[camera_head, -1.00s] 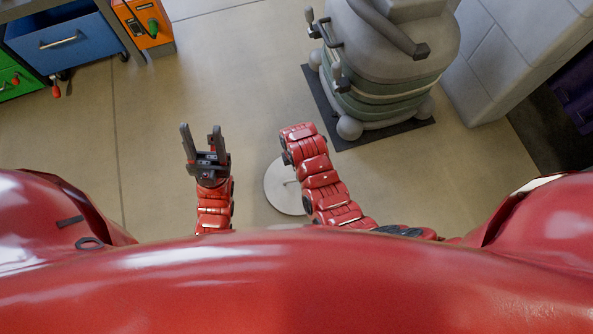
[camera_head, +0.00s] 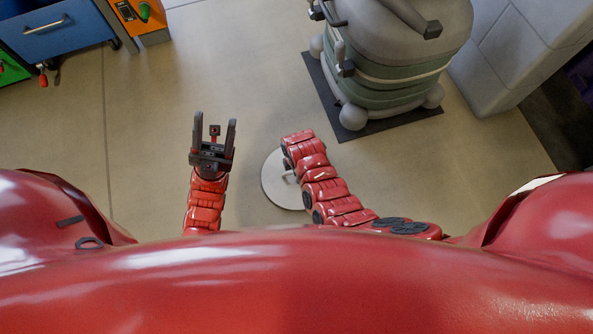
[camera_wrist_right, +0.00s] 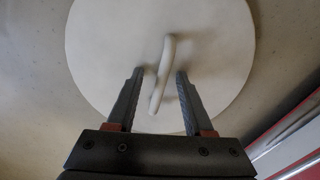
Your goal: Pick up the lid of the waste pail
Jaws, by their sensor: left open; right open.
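The lid of the waste pail is a round, pale disc (camera_head: 272,185) in the head view, partly covered by my right arm. In the right wrist view the lid (camera_wrist_right: 100,40) fills the upper middle, with a slim bar handle (camera_wrist_right: 167,55) standing on it. My right gripper (camera_wrist_right: 159,72) is open, with one finger on each side of the handle; contact cannot be told. In the head view its jaws are hidden behind the arm. My left gripper (camera_head: 214,117) is open and empty, left of the lid. The pail body is not visible.
A grey-green machine on wheels (camera_head: 395,70) stands on a dark mat (camera_head: 375,128) beyond the lid to the right. A blue drawer (camera_head: 60,32) and an orange unit (camera_head: 140,22) are at the upper left. The floor between is clear.

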